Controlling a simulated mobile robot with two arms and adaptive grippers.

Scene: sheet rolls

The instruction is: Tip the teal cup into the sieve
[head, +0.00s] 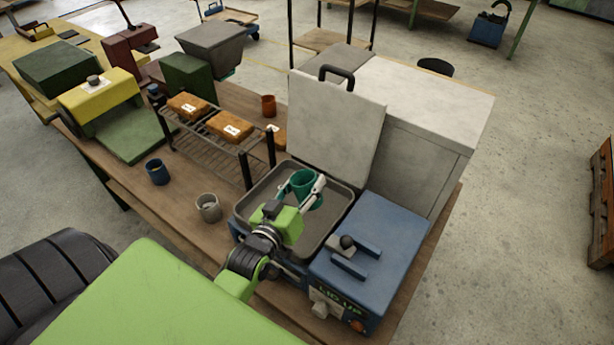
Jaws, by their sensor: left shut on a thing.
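The teal cup (304,180) is held over a grey rectangular basin (257,202) in the head view. Its open mouth faces up, and it looks roughly upright. My left gripper (306,193) is shut on the cup, with a pale finger on each side of it. The cup's contents cannot be made out. The basin has a raised rim, and its pale lid (335,125) stands open behind it. I cannot tell whether the basin is the sieve, as no mesh is clear. My right gripper is not in view.
A blue box (370,245) marked "LID UP" adjoins the basin at the right. A grey cup (208,207), a dark blue cup (157,171) and a wire rack (210,145) with orange packets stand to the left. A rust-coloured cup (268,105) is behind. Bare wooden tabletop shows between them.

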